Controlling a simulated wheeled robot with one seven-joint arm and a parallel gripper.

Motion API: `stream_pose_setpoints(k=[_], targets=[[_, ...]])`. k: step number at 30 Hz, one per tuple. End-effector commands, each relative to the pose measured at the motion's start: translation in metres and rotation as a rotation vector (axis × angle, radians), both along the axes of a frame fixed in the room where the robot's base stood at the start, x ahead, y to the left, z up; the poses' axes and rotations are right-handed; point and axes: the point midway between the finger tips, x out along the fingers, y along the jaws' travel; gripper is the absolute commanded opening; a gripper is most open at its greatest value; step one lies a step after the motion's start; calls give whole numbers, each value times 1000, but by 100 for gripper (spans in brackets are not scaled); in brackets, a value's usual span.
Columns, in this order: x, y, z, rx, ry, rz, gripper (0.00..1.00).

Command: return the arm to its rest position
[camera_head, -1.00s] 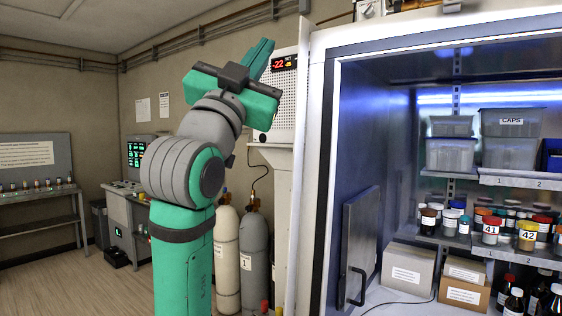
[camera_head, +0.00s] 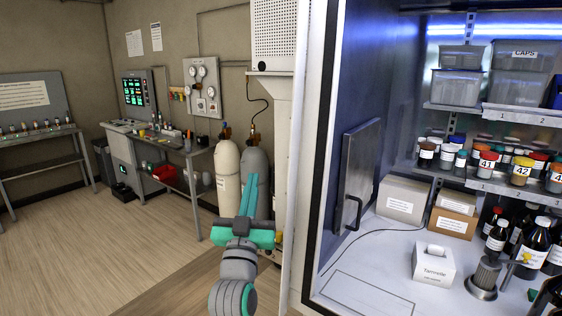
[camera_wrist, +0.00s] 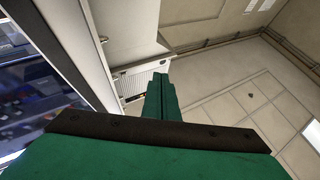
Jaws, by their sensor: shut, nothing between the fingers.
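My gripper (camera_head: 249,200) is low in the middle of the head view, left of the cabinet's front frame. It is green with grey arm links below it. Its fingers are together and point upward in the picture, with nothing between them. In the wrist view, the shut green fingers (camera_wrist: 161,100) point toward the ceiling and upper wall. The gripper overlaps the foot of the gas cylinders in the head view; I see no contact.
The open cabinet (camera_head: 316,190) stands close on the right, with shelves of jars (camera_head: 488,162) and a white box (camera_head: 433,264) inside. Two gas cylinders (camera_head: 227,170) stand behind the gripper. A bench (camera_head: 150,140) is at the back. The wooden floor (camera_head: 110,245) at left is clear.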

Motion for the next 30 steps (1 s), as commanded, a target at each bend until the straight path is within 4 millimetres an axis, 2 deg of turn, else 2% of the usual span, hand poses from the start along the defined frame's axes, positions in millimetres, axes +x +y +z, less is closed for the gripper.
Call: stream_pose_setpoints(k=[1, 3, 8, 15, 20, 24, 30], targets=[[-3, -2, -28, -13, 25, 3, 0], [-8, -3, -60, -26, 52, 10, 0], [-27, -8, -130, -56, 114, 27, 0], [-69, -17, -225, -87, 205, 51, 0], [-105, -24, -281, -98, 266, 65, 0], [-141, -30, -324, -104, 319, 77, 0], [-198, -39, -376, -104, 394, 92, 0]])
